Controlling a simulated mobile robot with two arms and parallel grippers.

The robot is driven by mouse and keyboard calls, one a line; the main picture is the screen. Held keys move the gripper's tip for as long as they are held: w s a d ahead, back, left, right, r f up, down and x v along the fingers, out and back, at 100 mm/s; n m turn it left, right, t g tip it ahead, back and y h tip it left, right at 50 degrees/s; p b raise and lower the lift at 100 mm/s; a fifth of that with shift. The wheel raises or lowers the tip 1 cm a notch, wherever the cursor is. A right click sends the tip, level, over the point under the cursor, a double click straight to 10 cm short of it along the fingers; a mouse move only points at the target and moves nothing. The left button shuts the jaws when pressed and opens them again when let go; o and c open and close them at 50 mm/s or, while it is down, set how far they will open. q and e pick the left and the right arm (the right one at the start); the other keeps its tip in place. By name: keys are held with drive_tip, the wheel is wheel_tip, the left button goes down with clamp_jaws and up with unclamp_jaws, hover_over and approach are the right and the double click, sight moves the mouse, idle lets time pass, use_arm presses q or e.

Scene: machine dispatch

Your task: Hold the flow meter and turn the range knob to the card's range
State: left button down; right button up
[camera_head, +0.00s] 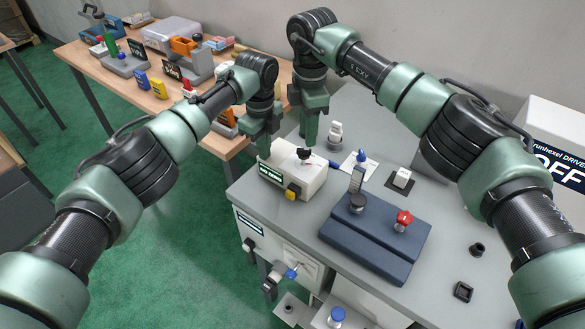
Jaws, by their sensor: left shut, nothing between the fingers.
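A cream box with a green-lit display, a black knob on top and a yellow button, apparently the flow meter (313,181), stands at the grey bench's back left corner. The black knob (304,154) is on its top; its pointer setting is too small to read. My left gripper (264,155) is shut and empty at the box's left back edge; I cannot tell whether it touches. My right gripper (311,142) points down just above and behind the knob, its fingertips close together; whether they are open is unclear. I cannot make out a range card with certainty.
A dark blue block (375,250) with a black knob and a red knob lies right of the box. A white bottle (335,132), a blue-topped item (361,157) and a white switch (402,177) stand behind. A wooden table (100,75) with several devices is at back left.

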sight(307, 150)
drive_tip(key=m, duration=0.4)
drive_tip(key=shift+s, duration=0.15)
drive_tip(key=shift+f, duration=2.4)
clamp_jaws()
